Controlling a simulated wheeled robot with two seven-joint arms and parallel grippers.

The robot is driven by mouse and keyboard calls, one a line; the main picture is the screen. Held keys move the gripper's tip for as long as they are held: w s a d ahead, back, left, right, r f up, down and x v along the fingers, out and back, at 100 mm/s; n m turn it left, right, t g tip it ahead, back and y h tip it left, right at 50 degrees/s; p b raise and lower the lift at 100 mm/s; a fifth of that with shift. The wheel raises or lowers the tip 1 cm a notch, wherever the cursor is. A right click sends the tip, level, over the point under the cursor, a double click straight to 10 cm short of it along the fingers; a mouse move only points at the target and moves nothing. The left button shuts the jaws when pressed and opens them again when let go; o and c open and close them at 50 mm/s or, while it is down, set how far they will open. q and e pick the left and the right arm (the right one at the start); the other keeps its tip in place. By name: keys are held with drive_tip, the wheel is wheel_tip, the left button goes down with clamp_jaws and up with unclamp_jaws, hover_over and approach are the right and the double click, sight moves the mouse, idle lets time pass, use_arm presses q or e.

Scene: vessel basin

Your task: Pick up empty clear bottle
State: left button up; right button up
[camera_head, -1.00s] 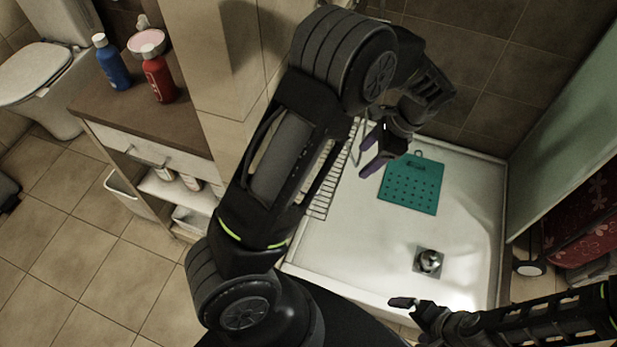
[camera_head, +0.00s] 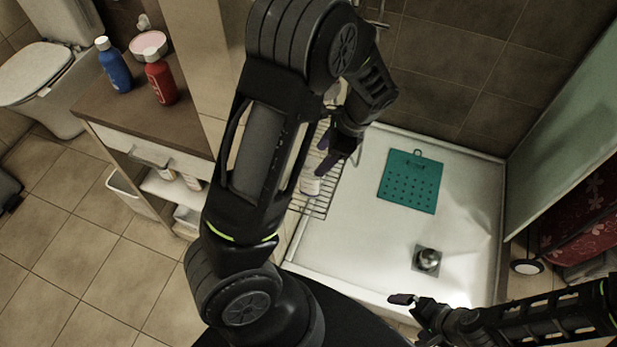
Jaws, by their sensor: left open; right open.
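A small pale bottle-like object (camera_head: 311,185) shows on the wire rack (camera_head: 318,206) at the left side of the white shower tray. It looks like the clear bottle, but my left arm hides part of it. My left gripper (camera_head: 326,158) is open with its fingers pointing down and left, just above and beside this object. I cannot tell whether they touch. My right gripper (camera_head: 412,319) is open and empty at the front edge of the shower tray.
A teal mat (camera_head: 411,182) and a metal drain (camera_head: 427,260) are in the shower tray (camera_head: 365,250). A blue bottle (camera_head: 115,68) and a red bottle (camera_head: 160,80) stand on the brown cabinet (camera_head: 125,110) at left. A glass panel (camera_head: 570,125) bounds the right.

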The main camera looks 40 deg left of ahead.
sight(312, 161)
use_arm(q)
drive_tip(key=shift+a, duration=0.1)
drive_tip(key=shift+s+a, duration=0.2)
drive_tip(key=shift+a, duration=0.1)
drive_tip(key=x, duration=0.4)
drive_tip(key=shift+s+a+f, duration=0.2)
drive_tip(key=shift+s+a, duration=0.1)
drive_tip(key=shift+a+f, duration=0.1)
drive_tip(key=shift+f, duration=0.2)
drive_tip(key=shift+c, duration=0.5)
clamp_jaws()
